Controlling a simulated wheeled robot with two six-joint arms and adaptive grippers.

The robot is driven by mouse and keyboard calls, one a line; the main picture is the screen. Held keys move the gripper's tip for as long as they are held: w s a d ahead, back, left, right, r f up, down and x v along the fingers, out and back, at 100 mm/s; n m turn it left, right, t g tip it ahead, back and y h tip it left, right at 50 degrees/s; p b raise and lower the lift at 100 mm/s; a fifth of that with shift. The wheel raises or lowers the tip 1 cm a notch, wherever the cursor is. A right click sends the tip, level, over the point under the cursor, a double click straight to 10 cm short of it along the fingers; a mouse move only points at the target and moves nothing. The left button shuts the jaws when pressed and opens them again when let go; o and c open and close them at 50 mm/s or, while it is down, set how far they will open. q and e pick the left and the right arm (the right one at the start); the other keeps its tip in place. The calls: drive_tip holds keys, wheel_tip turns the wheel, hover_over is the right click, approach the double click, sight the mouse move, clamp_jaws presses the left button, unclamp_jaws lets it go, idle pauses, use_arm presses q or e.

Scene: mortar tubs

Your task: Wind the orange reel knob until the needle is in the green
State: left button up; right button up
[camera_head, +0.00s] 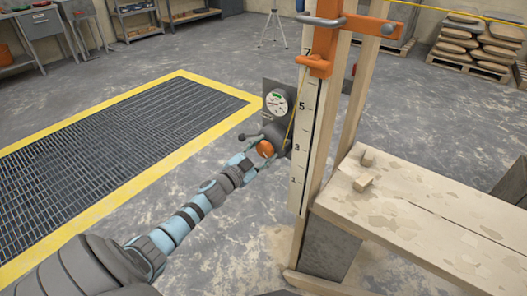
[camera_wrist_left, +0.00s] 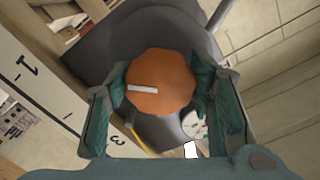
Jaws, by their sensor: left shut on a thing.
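The orange reel knob (camera_head: 265,149) sits on a dark grey reel (camera_head: 277,136) on the wooden post. My left gripper (camera_head: 258,153) is at the knob, shut on it. In the left wrist view the knob (camera_wrist_left: 160,85) lies between the two green-padded fingers of the left gripper (camera_wrist_left: 160,98), with a pale mark on its face pointing left. The round gauge (camera_head: 277,102) is on a grey plate above the reel and shows a green band at its top. Its needle is too small to read surely. In the wrist view the gauge (camera_wrist_left: 194,125) is partly hidden by a finger. My right gripper is out of view.
A numbered white scale (camera_head: 302,140) runs up the post, with an orange clamp (camera_head: 318,66) near its top. A yellow line runs from the reel. A wooden bench (camera_head: 425,215) stands on the right. A yellow-edged floor grate (camera_head: 110,150) lies left.

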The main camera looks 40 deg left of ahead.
use_arm(q)
drive_tip(key=m, duration=0.3)
drive_tip(key=shift+a+m, duration=0.1)
drive_tip(key=shift+m, duration=0.3)
drive_tip(key=shift+m+b, duration=0.35)
drive_tip(key=shift+m, duration=0.55)
drive_tip(key=shift+r+m, duration=0.1)
drive_tip(key=shift+m, duration=0.8)
drive_tip(key=m, duration=0.2)
drive_tip(key=shift+m, duration=0.3)
drive_tip(key=shift+r+m+b, duration=0.15)
drive_tip(key=shift+m+b, duration=0.25)
drive_tip(key=shift+m, duration=1.2)
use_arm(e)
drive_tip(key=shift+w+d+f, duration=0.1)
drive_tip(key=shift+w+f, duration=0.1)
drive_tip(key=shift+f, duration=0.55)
use_arm(q)
drive_tip(key=o, duration=1.1)
drive_tip(key=shift+o, duration=0.3)
drive_tip(key=shift+a, duration=0.1)
